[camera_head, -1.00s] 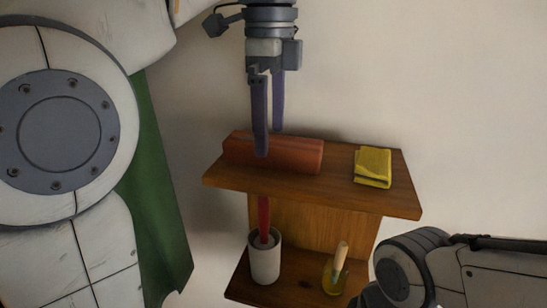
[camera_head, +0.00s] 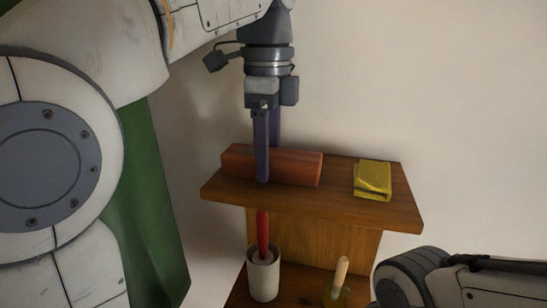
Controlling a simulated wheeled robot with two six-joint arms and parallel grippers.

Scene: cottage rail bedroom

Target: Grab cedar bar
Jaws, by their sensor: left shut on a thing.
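The cedar bar (camera_head: 297,167) is a reddish-brown block lying lengthwise on the top board of a small wooden shelf (camera_head: 330,205). My left gripper (camera_head: 267,165) points straight down over the bar, left of its middle. It is shut on the bar, one purple finger in front of it and the other behind. The lower part of the rear finger is hidden by the bar. The bar appears to rest on the board. Of my right arm, only a link shows at the lower right; its gripper is out of view.
A folded yellow cloth (camera_head: 373,180) lies on the top board, right of the bar. On the lower board stand a pale cup (camera_head: 263,278) with a red-handled thing (camera_head: 263,235) in it and a light wooden handle (camera_head: 341,272). A plain wall is behind. Green cloth (camera_head: 150,210) hangs at left.

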